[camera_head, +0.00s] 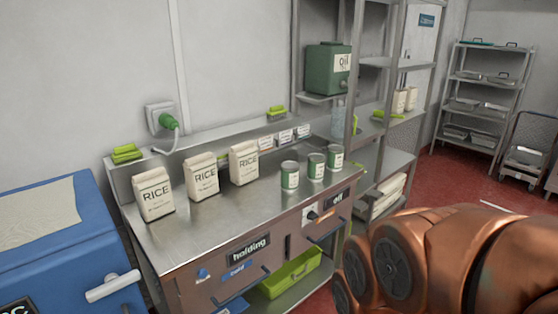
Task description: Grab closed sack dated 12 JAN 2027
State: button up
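Three white paper sacks labelled RICE stand upright in a row on a steel counter (215,232): the left sack (153,195), the middle sack (202,177) and the right sack (243,163). Small print under the labels is too small to read, so I cannot tell which sack bears 12 JAN 2027. The sack tops look folded, but I cannot be sure each is closed. Two more pale sacks stand on the rear shelf, at its right sack (411,98). My copper arm fills the lower right; my gripper is not visible.
Several green cans (290,175) stand right of the sacks. A green oil container (328,70) sits on a shelf behind. A blue chest (60,245) is at the left. A green bin (290,273) sits under the counter. The counter's front is clear; red floor shows at right.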

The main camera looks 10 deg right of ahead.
aim_at(243, 157)
jog(key=z, duration=1)
jog(key=i, duration=2.55)
jog(key=u, duration=3.3)
